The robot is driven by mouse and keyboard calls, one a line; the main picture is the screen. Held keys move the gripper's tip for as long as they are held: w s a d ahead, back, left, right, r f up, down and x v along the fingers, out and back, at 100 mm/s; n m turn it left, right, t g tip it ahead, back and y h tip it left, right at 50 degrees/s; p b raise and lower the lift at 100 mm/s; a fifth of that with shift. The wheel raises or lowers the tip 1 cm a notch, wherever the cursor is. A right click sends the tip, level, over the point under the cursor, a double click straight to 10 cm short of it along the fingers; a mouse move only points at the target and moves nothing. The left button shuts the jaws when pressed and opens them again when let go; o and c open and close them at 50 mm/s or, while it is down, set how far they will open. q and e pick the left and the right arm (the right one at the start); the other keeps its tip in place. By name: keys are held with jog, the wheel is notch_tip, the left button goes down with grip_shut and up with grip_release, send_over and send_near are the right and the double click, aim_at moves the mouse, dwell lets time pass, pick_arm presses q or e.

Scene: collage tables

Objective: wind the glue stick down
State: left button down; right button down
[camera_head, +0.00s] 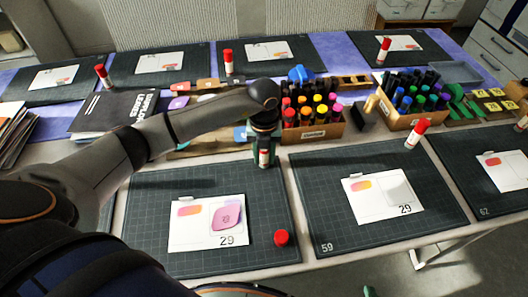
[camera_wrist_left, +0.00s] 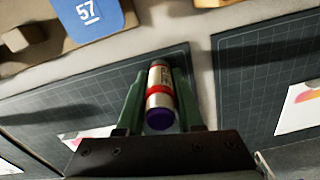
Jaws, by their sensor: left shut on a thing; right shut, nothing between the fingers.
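My left gripper (camera_head: 264,140) is shut on a glue stick (camera_head: 264,157) at the back edge of the near mat. In the left wrist view the green fingers clasp both sides of the stick (camera_wrist_left: 160,88), which has a pale body, a red band and a rounded purple end towards the camera. I cannot tell how far the glue stands out. A red cap (camera_head: 281,238) sits apart on the mat, right of the card (camera_head: 204,239). Only a small green tip of my right gripper (camera_head: 369,291) shows at the bottom edge, shut and empty.
A card with a pink square lies on the near cutting mat (camera_head: 150,205). More mats with cards and red-capped glue sticks (camera_head: 417,132) stand around. Boxes of markers (camera_head: 318,130) stand close behind and right of the left gripper. The mat's right part is mostly clear.

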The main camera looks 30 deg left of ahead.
pick_arm(q)
jog(key=n+p, duration=0.1)
jog(key=n, duration=0.1)
jog(key=shift+s+n, duration=0.1)
jog(key=shift+n, duration=0.3)
jog(key=n+p, duration=0.1)
jog(key=n, duration=0.1)
jog(key=shift+n+p, duration=0.3)
jog(key=shift+n, duration=0.5)
jog(key=shift+n+p, duration=0.85)
jog(key=shift+n, duration=0.05)
jog(key=shift+n+p, duration=0.4)
jog(key=shift+n, duration=0.6)
jog(key=shift+n+p, duration=0.65)
jog(key=shift+n, duration=0.35)
jog(key=shift+n+p, duration=0.45)
jog(key=shift+n, duration=0.45)
jog(key=shift+r+n+p, duration=0.1)
jog(key=shift+n+p, duration=0.55)
jog(key=shift+n, duration=1.05)
jog(key=n, duration=0.3)
jog(key=shift+f+n, duration=0.2)
jog(key=shift+n, duration=0.2)
